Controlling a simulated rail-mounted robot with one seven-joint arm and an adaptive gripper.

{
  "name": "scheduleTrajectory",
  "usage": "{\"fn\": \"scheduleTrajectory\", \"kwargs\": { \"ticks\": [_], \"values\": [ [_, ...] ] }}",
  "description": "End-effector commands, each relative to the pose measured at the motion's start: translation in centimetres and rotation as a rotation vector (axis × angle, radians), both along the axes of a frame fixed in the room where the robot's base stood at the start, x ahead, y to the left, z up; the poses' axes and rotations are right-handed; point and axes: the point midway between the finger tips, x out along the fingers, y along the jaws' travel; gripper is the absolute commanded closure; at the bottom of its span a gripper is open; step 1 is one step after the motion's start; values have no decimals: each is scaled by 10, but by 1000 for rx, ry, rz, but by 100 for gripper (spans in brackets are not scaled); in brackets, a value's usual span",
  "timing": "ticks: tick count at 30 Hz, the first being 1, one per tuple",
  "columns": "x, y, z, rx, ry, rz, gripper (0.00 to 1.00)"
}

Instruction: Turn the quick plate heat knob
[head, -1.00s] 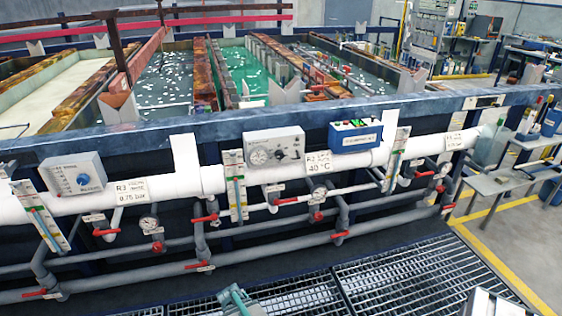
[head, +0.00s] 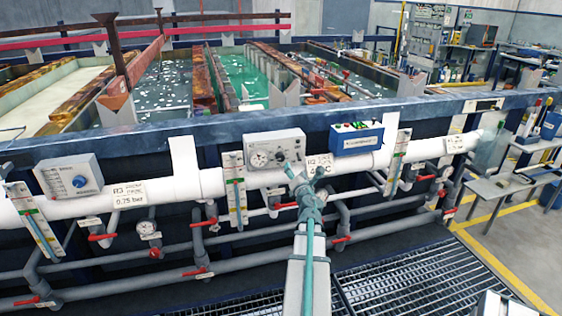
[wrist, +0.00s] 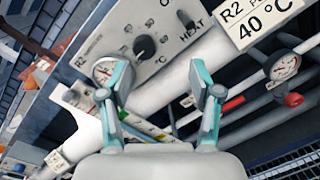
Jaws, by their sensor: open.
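A grey-white control box (head: 273,143) hangs on the white pipe and also shows close up in the wrist view (wrist: 122,32). It carries a round gauge (wrist: 103,70), a black round knob (wrist: 145,46) and a small dark switch (wrist: 186,20) by the word HEAT. I cannot read "quick plate" on it. My gripper (head: 304,172) is in front of the pipe, just below and right of this box. In the wrist view my gripper (wrist: 160,76) is open and empty, its teal fingers apart, with the knob beyond them. No contact with the knob shows.
Another box with a blue knob (head: 79,181) is at left. A blue box (head: 356,138) is at right. An R2 40 °C sign (wrist: 262,18) stands beside the control box. Pipes with red-handled valves run below. Grating (head: 420,280) covers the floor.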

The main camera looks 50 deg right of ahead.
Motion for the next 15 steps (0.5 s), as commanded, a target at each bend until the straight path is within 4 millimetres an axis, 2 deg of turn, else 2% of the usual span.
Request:
{"fn": "scheduleTrajectory", "kwargs": {
  "ticks": [3,5,11,15],
  "values": [
    [13,15,1,-103,81,92,36],
    [15,17,1,-125,95,106,36],
    [24,11,1,-138,104,106,36],
    [38,0,1,-136,103,105,36]
  ]
}}
